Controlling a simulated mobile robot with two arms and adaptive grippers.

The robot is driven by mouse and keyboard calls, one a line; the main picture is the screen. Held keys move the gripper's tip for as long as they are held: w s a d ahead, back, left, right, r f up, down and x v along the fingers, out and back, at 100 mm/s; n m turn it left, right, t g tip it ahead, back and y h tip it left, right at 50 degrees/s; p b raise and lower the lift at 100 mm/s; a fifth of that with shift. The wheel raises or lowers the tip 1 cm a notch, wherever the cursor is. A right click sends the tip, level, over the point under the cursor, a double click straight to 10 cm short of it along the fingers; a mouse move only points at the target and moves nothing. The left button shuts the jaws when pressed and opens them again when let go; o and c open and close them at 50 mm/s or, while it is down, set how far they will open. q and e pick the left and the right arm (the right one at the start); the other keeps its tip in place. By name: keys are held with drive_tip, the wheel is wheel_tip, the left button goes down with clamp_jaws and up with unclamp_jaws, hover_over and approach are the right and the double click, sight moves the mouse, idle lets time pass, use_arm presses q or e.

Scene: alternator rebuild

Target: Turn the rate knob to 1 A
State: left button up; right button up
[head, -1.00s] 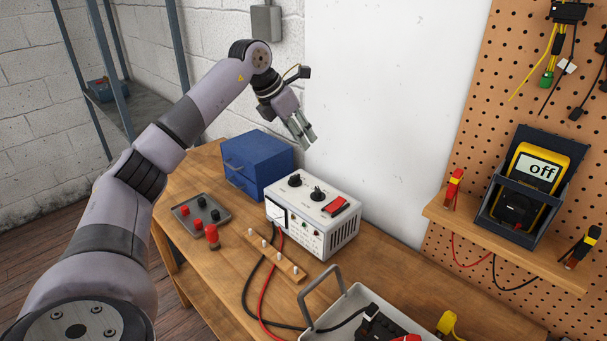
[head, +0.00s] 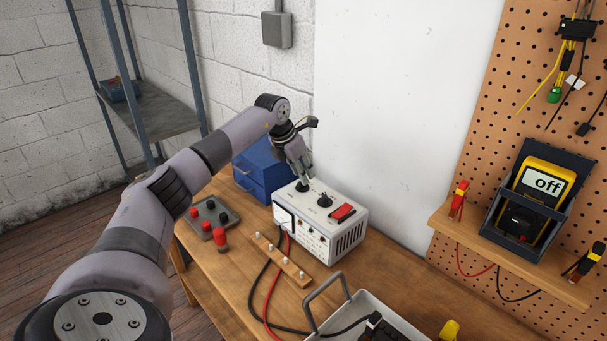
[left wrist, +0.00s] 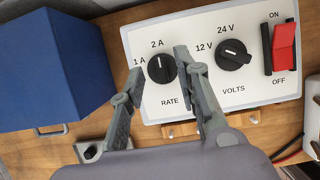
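The rate knob (left wrist: 161,69) is a round black knob on the white top of the charger box (head: 335,215). In the left wrist view its white mark points up, towards the 2 A label (left wrist: 157,44); the 1 A label (left wrist: 139,61) lies to its left. My left gripper (left wrist: 158,72) is open, with one finger on each side of the knob. I cannot tell whether the fingers touch it. In the head view the left gripper (head: 304,184) reaches down over the box and partly hides the knob. My right gripper is not in view.
The volts knob (left wrist: 233,54) and a red rocker switch (left wrist: 284,46) are right of the rate knob. A blue drawer cabinet (head: 255,165) stands close behind. A grey tray (head: 229,217), a wooden strip (head: 283,258) and red and black cables lie nearby.

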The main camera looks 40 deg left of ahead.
use_arm(q)
drive_tip(key=shift+x, duration=1.6)
clamp_jaws()
